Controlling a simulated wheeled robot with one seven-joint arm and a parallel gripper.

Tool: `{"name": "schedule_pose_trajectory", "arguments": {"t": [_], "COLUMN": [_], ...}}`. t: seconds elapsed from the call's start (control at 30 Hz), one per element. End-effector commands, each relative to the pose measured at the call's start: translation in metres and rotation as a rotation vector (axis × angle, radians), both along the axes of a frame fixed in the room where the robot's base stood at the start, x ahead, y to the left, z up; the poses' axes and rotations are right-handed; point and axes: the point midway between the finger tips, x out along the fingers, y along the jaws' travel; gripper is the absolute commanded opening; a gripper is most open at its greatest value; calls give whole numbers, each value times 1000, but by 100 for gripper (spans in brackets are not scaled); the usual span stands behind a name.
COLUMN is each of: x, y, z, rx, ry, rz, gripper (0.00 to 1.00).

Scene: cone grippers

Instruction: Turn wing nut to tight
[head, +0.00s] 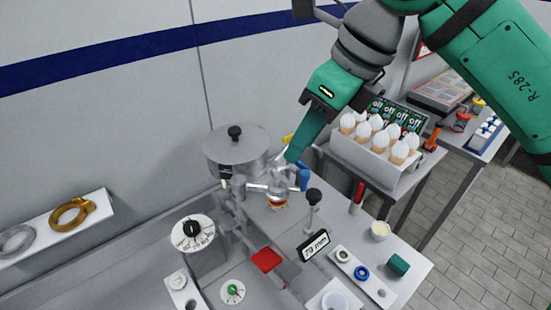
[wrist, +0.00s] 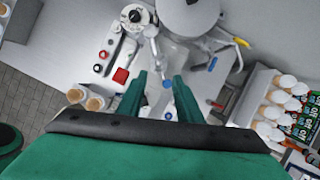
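I cannot make out a wing nut for certain in either view. A machine with a lidded metal pot (head: 238,150) and a pale, see-through clamp-like assembly (head: 258,190) stands on the bench. A blue handle (head: 303,180) is at its right side and also shows in the wrist view (wrist: 212,64). My gripper (head: 292,158) reaches down over the assembly. In the wrist view my gripper (wrist: 160,78) has its two green fingers apart, with a gap between them. Contact cannot be told.
A white tray of cones (head: 385,150) stands right of the arm. A dial (head: 192,232), a red pad (head: 266,260) and a 70 mm sign (head: 314,246) are in front. A yellow handle (wrist: 242,42) lies right of the pot. A shelf (head: 50,235) is on the left wall.

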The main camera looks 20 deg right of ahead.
Motion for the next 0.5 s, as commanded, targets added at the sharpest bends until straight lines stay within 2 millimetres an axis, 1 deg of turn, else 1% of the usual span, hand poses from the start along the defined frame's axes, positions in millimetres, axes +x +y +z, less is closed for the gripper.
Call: {"name": "schedule_pose_trajectory", "arguments": {"t": [0.17,0.5], "x": [5,23], "y": [4,18], "z": [-19,-73], "rx": [-1,1], "ry": [2,1], "rz": [0,1], "gripper": [32,32]}}
